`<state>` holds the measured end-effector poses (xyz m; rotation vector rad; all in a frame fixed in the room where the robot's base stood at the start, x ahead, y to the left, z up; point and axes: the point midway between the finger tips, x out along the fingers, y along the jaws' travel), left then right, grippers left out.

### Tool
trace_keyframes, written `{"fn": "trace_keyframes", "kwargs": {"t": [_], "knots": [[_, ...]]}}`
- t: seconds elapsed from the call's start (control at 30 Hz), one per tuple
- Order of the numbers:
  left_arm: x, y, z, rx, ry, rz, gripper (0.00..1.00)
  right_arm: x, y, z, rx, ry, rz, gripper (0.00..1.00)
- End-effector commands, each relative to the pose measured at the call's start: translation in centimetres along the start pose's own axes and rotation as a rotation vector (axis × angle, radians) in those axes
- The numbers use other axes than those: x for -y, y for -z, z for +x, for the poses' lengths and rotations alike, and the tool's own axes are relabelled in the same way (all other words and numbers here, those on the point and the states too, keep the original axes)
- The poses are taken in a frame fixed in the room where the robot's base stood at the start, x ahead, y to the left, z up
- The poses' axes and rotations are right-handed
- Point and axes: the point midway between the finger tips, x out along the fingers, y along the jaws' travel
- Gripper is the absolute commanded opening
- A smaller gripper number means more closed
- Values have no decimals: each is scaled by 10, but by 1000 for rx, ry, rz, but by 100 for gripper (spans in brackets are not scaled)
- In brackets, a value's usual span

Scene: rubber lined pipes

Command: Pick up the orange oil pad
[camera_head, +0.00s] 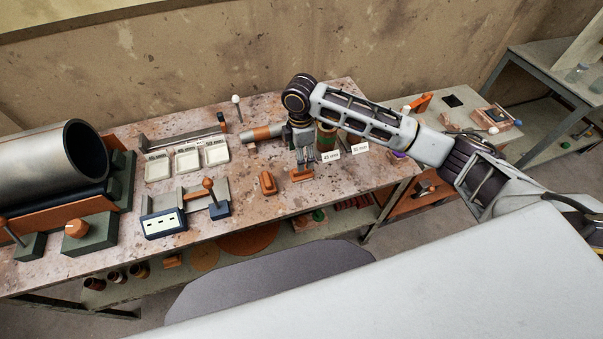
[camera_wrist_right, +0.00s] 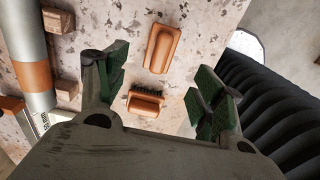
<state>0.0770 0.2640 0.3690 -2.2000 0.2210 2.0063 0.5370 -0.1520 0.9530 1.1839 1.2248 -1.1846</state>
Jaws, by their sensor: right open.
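The orange oil pad (camera_head: 267,183), which I take to be the smooth rounded orange block, lies on the speckled workbench (camera_head: 110,260). In the right wrist view the pad (camera_wrist_right: 162,48) lies beyond the fingers, toward the top. A second orange piece (camera_head: 302,174) with dark bristles, like a brush (camera_wrist_right: 146,103), lies just right of the pad in the head view. My right gripper (camera_head: 303,166) points down above this brush, close to the pad. In the wrist view its green-padded fingers (camera_wrist_right: 158,88) are apart, with nothing held. My left gripper is not in view.
A grey pipe with an orange band (camera_head: 262,133) lies behind the pad. Small white trays (camera_head: 187,160) and a blue-based fixture (camera_head: 164,222) stand to the left. White label cards (camera_head: 331,155) stand right of the gripper. The bench between pad and front edge is clear.

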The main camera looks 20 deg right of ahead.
Motion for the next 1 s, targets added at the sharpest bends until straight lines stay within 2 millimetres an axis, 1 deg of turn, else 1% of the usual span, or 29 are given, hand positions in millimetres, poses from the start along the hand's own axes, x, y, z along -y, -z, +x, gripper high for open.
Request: {"fn": "trace_keyframes", "kwargs": {"t": [0.03, 0.2, 0.4, 0.83, 1.0], "knots": [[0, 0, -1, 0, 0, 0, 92, 1, 0, 7, 0, 2, 0, 68], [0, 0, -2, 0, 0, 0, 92, 1, 0, 29, 1, 2, 1, 68], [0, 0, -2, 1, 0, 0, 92, 0, 0, 45, 0, 1, 0, 68], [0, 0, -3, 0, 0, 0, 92, 0, 0, 48, 0, 0, 0, 68], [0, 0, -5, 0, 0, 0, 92, 1, -1, 58, 1, 2, -1, 68]]}}
